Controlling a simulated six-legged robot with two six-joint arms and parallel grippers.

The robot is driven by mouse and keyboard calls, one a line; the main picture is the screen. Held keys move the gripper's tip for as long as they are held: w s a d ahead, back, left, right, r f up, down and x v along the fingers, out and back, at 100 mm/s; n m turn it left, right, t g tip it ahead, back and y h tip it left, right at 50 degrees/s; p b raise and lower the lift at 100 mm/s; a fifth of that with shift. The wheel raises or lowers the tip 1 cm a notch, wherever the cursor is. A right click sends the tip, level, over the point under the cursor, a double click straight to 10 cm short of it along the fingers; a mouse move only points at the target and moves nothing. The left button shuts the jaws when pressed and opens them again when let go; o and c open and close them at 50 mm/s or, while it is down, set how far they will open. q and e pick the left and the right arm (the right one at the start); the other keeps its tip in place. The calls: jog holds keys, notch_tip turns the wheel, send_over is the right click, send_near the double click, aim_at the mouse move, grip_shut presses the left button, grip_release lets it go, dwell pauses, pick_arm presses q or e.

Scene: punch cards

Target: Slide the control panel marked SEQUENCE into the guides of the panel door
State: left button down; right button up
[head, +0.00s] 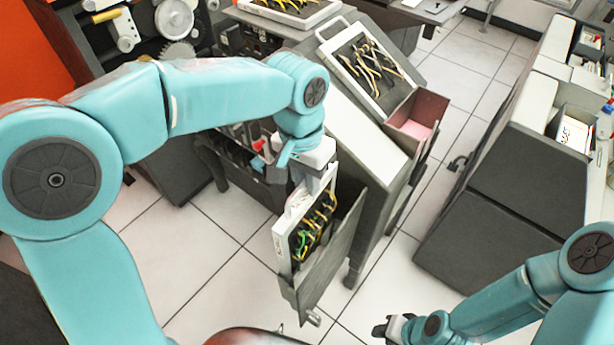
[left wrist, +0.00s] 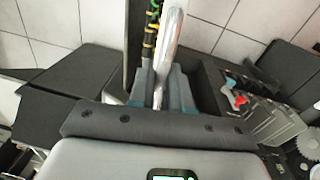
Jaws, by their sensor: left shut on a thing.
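A control panel (head: 284,252) with a white frame and yellow and green wires hangs upright from my left gripper (head: 310,178), which is shut on its top edge. In the left wrist view, the panel's pale edge (left wrist: 172,35) stands between the fingers (left wrist: 158,88). The dark grey panel door (head: 343,250) stands open directly behind the panel, to its right. The panel's lower part is close to the door's lower edge. I cannot tell whether it is inside the guides, and no marking is readable. My right gripper (head: 388,328) is low at the right, away from the panel; its jaw state is unclear.
The machine with the sloping top (head: 350,120) stands right behind the door. Another wired panel (head: 368,65) lies on it, beside an open bin with pink cards (head: 412,128). A grey cabinet (head: 480,210) stands at the right. Tiled floor (head: 210,265) is clear in front.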

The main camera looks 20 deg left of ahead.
aim_at(306, 193)
pick_arm(q)
jog(key=shift+r, duration=0.1)
jog(key=shift+f+b, duration=2.6)
jog(key=shift+f, duration=0.9)
jog(key=shift+f+b, duration=2.45)
jog(key=shift+f, duration=1.05)
notch_tip(306, 193, down, 2)
jog(key=shift+f+b, duration=0.25)
jog(key=shift+b, duration=0.6)
